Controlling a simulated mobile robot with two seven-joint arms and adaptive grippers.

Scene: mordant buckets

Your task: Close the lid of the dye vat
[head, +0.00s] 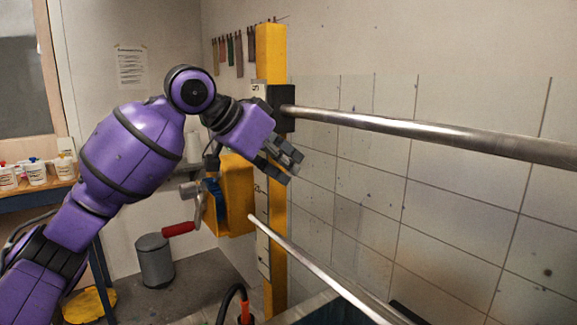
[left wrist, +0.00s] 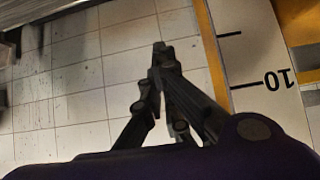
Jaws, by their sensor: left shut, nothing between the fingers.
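My left gripper (head: 290,168) is shut and empty, raised in front of the yellow post (head: 272,52) and just below the upper metal bar (head: 420,132). In the left wrist view its fingertips (left wrist: 160,48) are together, with wall tiles behind them and nothing held. At the bottom edge of the head view is a dark rim (head: 325,308); I cannot tell whether it belongs to the dye vat. No lid can be made out clearly. My right gripper is not in view.
A lower metal bar (head: 315,268) slants toward the front right. A yellow housing (head: 238,190) with a red-handled crank (head: 178,229) is on the post. A grey bin (head: 155,262) stands on the floor. Bottles (head: 36,172) stand on a bench at left. The wall is tiled.

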